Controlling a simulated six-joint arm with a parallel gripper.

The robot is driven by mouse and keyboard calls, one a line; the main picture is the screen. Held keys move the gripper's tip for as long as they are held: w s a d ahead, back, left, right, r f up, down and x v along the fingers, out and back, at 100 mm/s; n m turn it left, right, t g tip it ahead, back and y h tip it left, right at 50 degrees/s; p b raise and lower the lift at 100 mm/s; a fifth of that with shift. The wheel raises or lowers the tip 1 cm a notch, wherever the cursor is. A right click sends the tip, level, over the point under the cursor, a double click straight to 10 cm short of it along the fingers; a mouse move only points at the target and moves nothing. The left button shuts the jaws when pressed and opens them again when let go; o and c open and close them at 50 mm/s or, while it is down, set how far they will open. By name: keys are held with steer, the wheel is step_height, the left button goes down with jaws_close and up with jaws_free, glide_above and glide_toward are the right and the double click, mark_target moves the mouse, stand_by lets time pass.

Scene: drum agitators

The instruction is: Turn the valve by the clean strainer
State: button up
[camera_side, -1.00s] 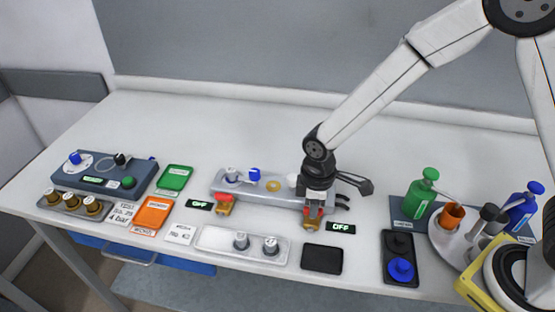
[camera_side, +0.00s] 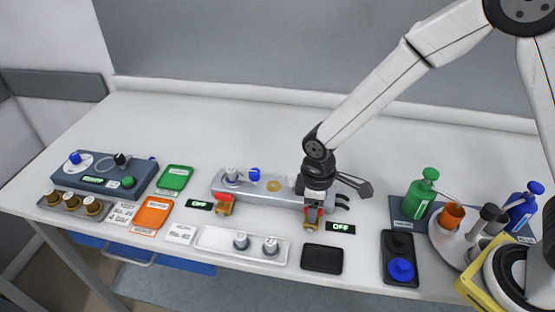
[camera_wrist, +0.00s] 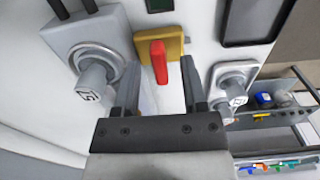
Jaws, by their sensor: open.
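A valve with a red handle (camera_wrist: 158,62) on a yellow body (camera_wrist: 174,44) sits in front of the right end of the grey manifold (camera_side: 262,196). My gripper (camera_wrist: 160,88) is open above it, with one finger on each side of the handle in the wrist view. I cannot tell whether the fingers touch it. In the side view my gripper (camera_side: 315,208) partly hides this valve. A second red-handled valve (camera_side: 223,200) stands at the manifold's left end. Grey cylindrical fittings show left (camera_wrist: 97,85) and right (camera_wrist: 236,88) in the wrist view. I cannot tell which strainer is clean.
A light tray (camera_side: 217,238) with two metal fittings lies in front. OFF displays (camera_side: 341,227) lie beside the valves. A black pad (camera_side: 322,259) and a dark tray with a blue knob (camera_side: 401,270) stand front right. Bottles (camera_side: 420,197) stand farther right. The table's back is clear.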

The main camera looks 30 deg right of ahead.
steer(key=shift+r, duration=3.95)
steer(key=shift+s+d, duration=0.15)
steer(key=shift+d, duration=0.35)
steer(key=s+d+m+t, duration=0.2)
steer(key=s+d+m, duration=0.6)
steer(key=d, duration=0.5)
steer(key=shift+f+m+t, duration=0.15)
steer(key=shift+m+t, duration=0.15)
steer(key=shift+m, duration=0.1)
